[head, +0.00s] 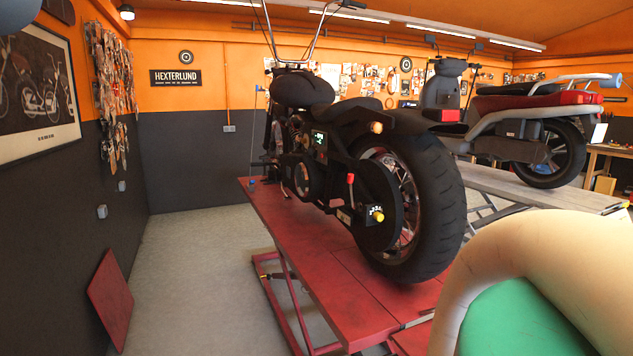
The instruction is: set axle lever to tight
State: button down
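A black motorcycle (345,150) stands on a red lift with its rear wheel (425,200) toward me. On its left side near the rear axle is a small dark plate with pale marks and a yellow knob (377,215). Just left of it a short upright lever with a red tip (350,178) stands out. I cannot tell which of these is the axle lever, and the marks are too small to read, so its setting is unclear. My gripper is not in view; only a pale and green part of my arm fills the lower right corner.
The red lift platform (330,270) is raised on red legs. A second lift (500,185) with a red and grey motorcycle (530,125) stands behind to the right. A red panel (110,298) leans at the left wall. The grey floor (195,260) left of the lift is free.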

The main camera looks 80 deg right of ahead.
aim_at(350, 177)
jog(key=i+j+z, duration=0.1)
jog(key=i+z, duration=0.4)
jog(key=i+j+z, duration=0.3)
jog(key=z, duration=0.15)
jog(key=i+j+z, duration=0.65)
jog(key=j+z, duration=0.35)
jog(key=i+l, duration=0.05)
jog(key=l, duration=0.05)
